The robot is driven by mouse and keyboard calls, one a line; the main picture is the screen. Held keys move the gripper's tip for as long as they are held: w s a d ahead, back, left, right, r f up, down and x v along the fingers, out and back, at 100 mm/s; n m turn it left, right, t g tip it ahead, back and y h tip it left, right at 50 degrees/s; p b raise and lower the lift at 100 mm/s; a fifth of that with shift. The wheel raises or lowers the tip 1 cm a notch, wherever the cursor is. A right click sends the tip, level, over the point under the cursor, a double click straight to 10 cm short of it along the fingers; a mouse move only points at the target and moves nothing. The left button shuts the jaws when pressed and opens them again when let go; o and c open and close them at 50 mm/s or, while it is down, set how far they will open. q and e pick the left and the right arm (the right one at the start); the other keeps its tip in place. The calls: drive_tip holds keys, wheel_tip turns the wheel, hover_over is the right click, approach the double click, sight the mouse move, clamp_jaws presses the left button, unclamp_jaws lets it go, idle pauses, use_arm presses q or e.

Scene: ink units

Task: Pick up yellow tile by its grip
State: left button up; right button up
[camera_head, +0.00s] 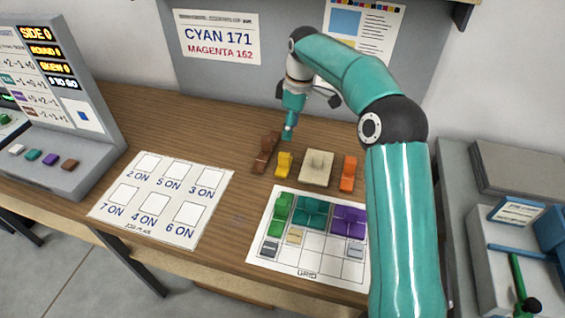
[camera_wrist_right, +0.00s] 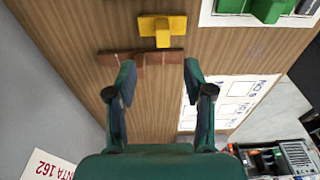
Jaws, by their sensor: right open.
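The yellow tile (camera_head: 283,164), with its raised grip, lies on the wooden table between a brown tile (camera_head: 265,152) and a beige tile (camera_head: 317,168). My right gripper (camera_head: 288,132) hangs above the table, behind the yellow tile in the head view. In the right wrist view, the yellow tile (camera_wrist_right: 163,30) shows beyond the open fingertips (camera_wrist_right: 159,66), near the top edge. The brown tile (camera_wrist_right: 145,57) crosses the view just beyond the fingertips. The right gripper is open and holds nothing. My left gripper is not in view.
An orange tile (camera_head: 348,173) stands right of the beige one. A grid sheet (camera_head: 290,273) holding green, teal and purple tiles lies in front. A numbered sheet (camera_head: 160,205) lies left. A grey console (camera_head: 75,140) stands at the left edge.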

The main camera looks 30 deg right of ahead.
hover_over(284, 154)
drive_tip(key=f, duration=0.5)
drive_tip(key=shift+s+d+f, duration=0.15)
drive_tip(key=shift+d, duration=0.25)
drive_tip(key=shift+a+f+p, duration=0.25)
drive_tip(key=shift+f+p, duration=0.1)
drive_tip(key=shift+f, duration=1.25)
drive_tip(key=shift+a+f+p, duration=0.2)
drive_tip(key=shift+f+p, duration=0.1)
drive_tip(key=shift+f, duration=1.25)
drive_tip(key=shift+c, duration=0.2)
clamp_jaws()
